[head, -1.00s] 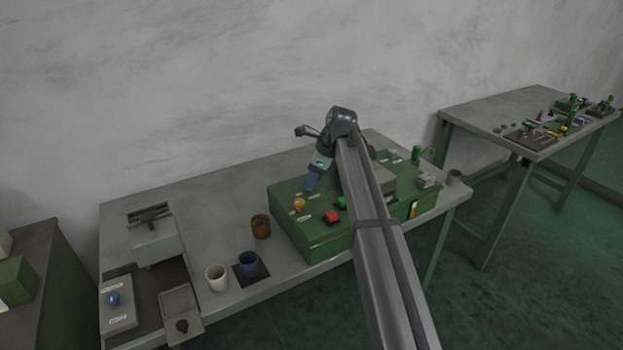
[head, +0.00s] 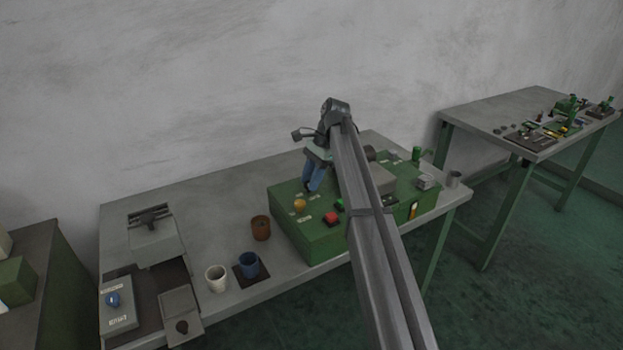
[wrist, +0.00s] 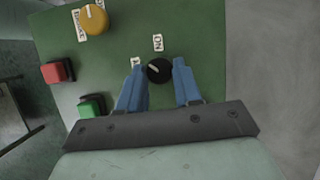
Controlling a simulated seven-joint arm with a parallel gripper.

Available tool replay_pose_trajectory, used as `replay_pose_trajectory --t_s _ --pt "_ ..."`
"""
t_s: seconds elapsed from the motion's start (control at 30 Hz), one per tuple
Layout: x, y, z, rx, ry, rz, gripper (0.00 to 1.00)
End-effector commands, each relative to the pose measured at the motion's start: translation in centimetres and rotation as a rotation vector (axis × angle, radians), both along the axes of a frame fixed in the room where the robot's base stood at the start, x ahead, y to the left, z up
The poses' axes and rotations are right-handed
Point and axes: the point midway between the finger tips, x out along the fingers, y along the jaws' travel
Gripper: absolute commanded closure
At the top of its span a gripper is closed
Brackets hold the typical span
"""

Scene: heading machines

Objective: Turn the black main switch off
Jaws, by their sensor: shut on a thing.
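The black main switch (wrist: 158,70) is a round knob with a pale pointer mark on the green panel (wrist: 190,25). In the wrist view an ON label (wrist: 157,42) lies just above it, and another label to its left is partly hidden by a finger. The mark seems to lean toward the left side, away from ON. My gripper (wrist: 159,73) is shut on the knob, one blue finger on each side. In the head view my gripper (head: 313,190) reaches down to the top of the green box, and its fingers hide the switch there.
An orange-yellow knob (wrist: 94,19), a red button (wrist: 57,71) and a green button (wrist: 91,107) sit on the same panel, left of my fingers. A brown cup (head: 261,228), a white cup (head: 216,278) and a blue cup (head: 248,264) stand on the table beside the box.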

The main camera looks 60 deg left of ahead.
Motion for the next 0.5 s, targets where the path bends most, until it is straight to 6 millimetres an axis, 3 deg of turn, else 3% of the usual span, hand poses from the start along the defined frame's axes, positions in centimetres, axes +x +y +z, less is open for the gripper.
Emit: replay_pose_trajectory --t_s 0.5 --pt "0.03 0.22 0.01 -0.001 -0.001 0.220 0.97"
